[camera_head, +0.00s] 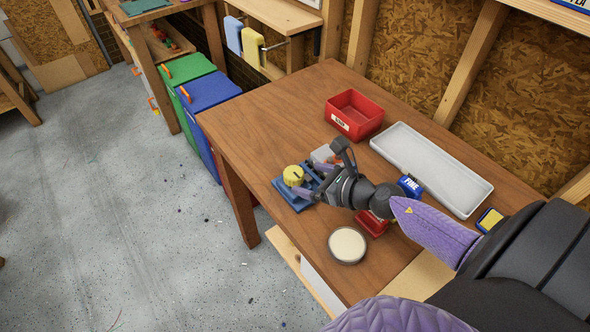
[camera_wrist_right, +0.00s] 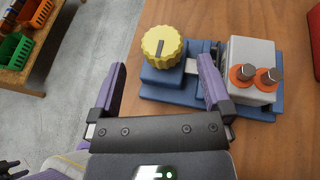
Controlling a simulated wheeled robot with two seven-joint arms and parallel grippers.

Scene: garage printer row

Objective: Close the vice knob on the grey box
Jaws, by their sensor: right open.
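A blue vice (camera_wrist_right: 165,83) sits on the wooden table, with a yellow ribbed knob (camera_wrist_right: 161,46) on its left block. The knob also shows in the head view (camera_head: 293,175). A grey box (camera_wrist_right: 252,62) with two orange-ringed dark studs stands on the vice's right part. In the head view the grey box (camera_head: 322,154) is partly hidden behind my arm. My right gripper (camera_wrist_right: 164,82) is open, its purple fingers apart. In the wrist picture the knob lies between and beyond the fingertips, and I see no contact. My left gripper is not in view.
On the wooden table (camera_head: 262,125) stand a red bin (camera_head: 355,113), a long white tray (camera_head: 432,167), a round cream-topped dish (camera_head: 347,245) and a blue "FINE" block (camera_head: 410,187). Green (camera_head: 190,70) and blue (camera_head: 209,92) lidded bins stand on the floor left of the table.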

